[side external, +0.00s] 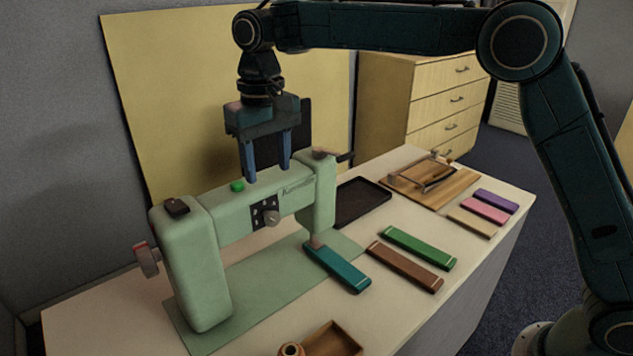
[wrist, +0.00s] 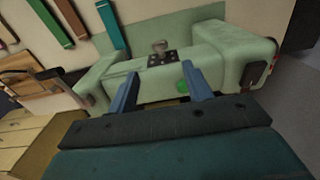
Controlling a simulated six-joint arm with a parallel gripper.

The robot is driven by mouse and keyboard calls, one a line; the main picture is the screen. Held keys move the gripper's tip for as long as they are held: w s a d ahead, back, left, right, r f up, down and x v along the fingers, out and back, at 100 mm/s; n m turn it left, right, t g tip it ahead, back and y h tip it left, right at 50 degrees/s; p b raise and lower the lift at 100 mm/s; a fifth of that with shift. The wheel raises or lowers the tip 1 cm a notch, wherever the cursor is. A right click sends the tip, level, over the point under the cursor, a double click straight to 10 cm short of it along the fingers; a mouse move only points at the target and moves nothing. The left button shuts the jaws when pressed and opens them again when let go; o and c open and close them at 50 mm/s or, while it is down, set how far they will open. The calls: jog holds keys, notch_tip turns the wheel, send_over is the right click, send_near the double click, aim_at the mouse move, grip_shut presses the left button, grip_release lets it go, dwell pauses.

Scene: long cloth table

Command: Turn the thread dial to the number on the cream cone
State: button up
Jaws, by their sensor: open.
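The pale green sewing machine (side external: 245,207) stands on a green mat. A light round dial (side external: 271,217) sits on a dark marked panel on its front; the dial also shows in the wrist view (wrist: 160,46). The dial's setting is too small to read. My gripper (side external: 266,174) is open and empty, pointing down over the machine's top arm, above and behind the dial. In the wrist view its two blue fingers (wrist: 162,74) are apart, with the panel between and beyond them. I cannot make out a cream cone or its number.
A green button (side external: 237,186) is on the machine's top. Teal (side external: 337,267), brown (side external: 404,266) and green (side external: 419,247) bars lie to the right. A black tray (side external: 362,203) is behind them. A wooden box (side external: 332,341) and a small round brown item (side external: 291,349) are at the front edge.

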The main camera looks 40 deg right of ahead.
aim_at(272, 212)
notch_tip(272, 212, down, 10)
jog(key=shift+f, duration=0.15)
dwell(0.4)
jog(key=shift+c, duration=0.4)
jog(key=c, duration=0.9)
jog(key=shift+w+d+y, duration=0.1)
jog(key=shift+d+y, duration=0.2)
jog(key=shift+y, duration=1.2)
jog(key=o, duration=1)
